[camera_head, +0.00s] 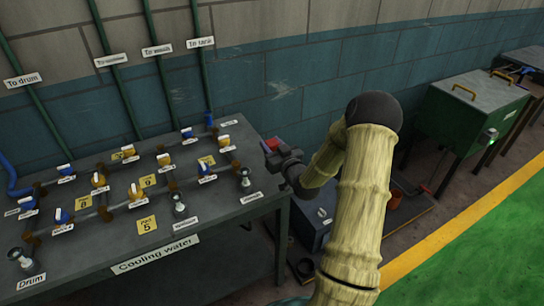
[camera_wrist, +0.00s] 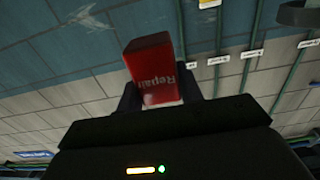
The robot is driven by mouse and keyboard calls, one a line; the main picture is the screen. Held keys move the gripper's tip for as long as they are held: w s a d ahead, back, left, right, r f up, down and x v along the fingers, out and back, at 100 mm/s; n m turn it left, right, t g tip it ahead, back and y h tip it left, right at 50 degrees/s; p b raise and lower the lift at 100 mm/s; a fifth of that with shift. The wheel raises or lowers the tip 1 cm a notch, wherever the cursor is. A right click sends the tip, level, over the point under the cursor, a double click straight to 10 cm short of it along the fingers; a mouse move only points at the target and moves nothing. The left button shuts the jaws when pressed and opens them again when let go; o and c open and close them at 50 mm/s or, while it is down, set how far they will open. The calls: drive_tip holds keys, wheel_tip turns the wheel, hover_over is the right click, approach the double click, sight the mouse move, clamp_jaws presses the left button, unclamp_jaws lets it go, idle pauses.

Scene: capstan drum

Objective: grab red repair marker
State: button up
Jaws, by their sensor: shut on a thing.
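The red repair marker (camera_wrist: 152,68) is a red block with the white word "Repair" on it, seen large in the wrist view. My gripper (camera_wrist: 160,92) is shut on it, with one dark finger on each side. In the head view the marker (camera_head: 270,145) shows as a small red patch at the end of my gripper (camera_head: 274,152). It is held in the air at the right end of the cooling water table (camera_head: 90,262). The fingers hide part of the marker in both views.
The table carries pipes, several blue and yellow valves, gauges and yellow number tags. A dark box (camera_head: 312,218) stands on the floor right of it. A green cabinet (camera_head: 470,110) stands further right. Green pipes run up the wall behind. Green floor (camera_head: 480,265) is clear at lower right.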

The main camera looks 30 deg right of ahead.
drive_tip(key=shift+r, duration=0.8)
